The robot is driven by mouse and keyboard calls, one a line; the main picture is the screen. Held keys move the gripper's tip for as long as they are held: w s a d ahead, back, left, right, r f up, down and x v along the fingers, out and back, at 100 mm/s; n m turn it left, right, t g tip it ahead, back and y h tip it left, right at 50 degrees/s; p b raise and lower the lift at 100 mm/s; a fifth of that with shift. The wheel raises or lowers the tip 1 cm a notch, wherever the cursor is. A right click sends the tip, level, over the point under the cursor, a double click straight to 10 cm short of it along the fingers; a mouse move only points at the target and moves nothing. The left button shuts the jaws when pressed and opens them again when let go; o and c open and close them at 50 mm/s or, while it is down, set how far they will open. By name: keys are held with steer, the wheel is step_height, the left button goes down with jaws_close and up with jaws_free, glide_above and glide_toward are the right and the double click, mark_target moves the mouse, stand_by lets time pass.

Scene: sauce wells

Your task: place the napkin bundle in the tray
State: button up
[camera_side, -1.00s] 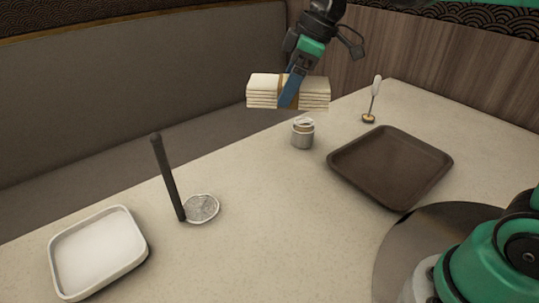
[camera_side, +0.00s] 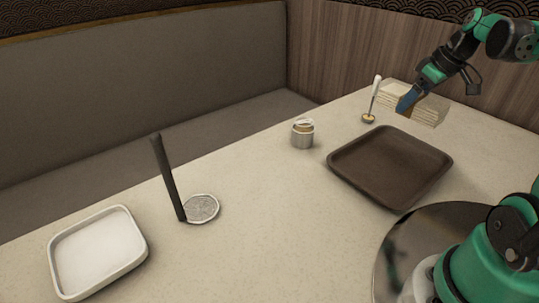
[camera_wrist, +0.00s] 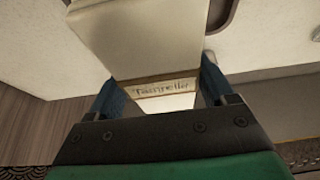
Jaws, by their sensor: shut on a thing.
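The napkin bundle (camera_side: 431,108) is a cream stack of folded napkins with a band around its middle. My gripper (camera_side: 404,104) is shut on the bundle at the band and holds it in the air, past the far side of the brown tray (camera_side: 352,165) in the side view. In the wrist view the napkin bundle (camera_wrist: 140,38) lies between both blue fingers of my gripper (camera_wrist: 160,85), and the band shows handwriting-like lettering. The brown tray is shallow, dark and empty. Part of its dark rim (camera_wrist: 222,14) shows at the top of the wrist view.
A small metal pot (camera_side: 302,136) and a white-handled tool (camera_side: 374,99) stand behind the brown tray. Left are a round silver disc (camera_side: 202,208), a tall dark stick (camera_side: 166,178) and an empty white dish (camera_side: 98,252). The middle of the table (camera_side: 270,190) is clear.

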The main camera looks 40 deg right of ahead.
mark_target(429, 122)
step_height(429, 122, down, 14)
steer(key=shift+f, duration=0.2)
stand_by(0.4)
steer(key=shift+f, duration=0.1)
steer(key=o, duration=1.2)
steer(key=v, duration=1.1)
steer(key=shift+s+r, duration=0.1)
steer(key=shift+r, duration=0.3)
steer(key=shift+a+r, duration=0.1)
steer(key=shift+r, duration=0.1)
steer(key=w+a+t, duration=0.1)
steer(key=w+a, duration=0.1)
steer(key=a, duration=0.5)
steer(key=w+a+r, duration=0.1)
steer(key=a, duration=0.6)
steer(key=w+a+t, duration=0.1)
steer(key=w+a, duration=0.1)
steer(key=a, duration=0.5)
steer(key=shift+w+a+r+t, duration=0.25)
steer(key=shift+w+a+t, duration=0.05)
steer(key=shift+w+a, duration=0.1)
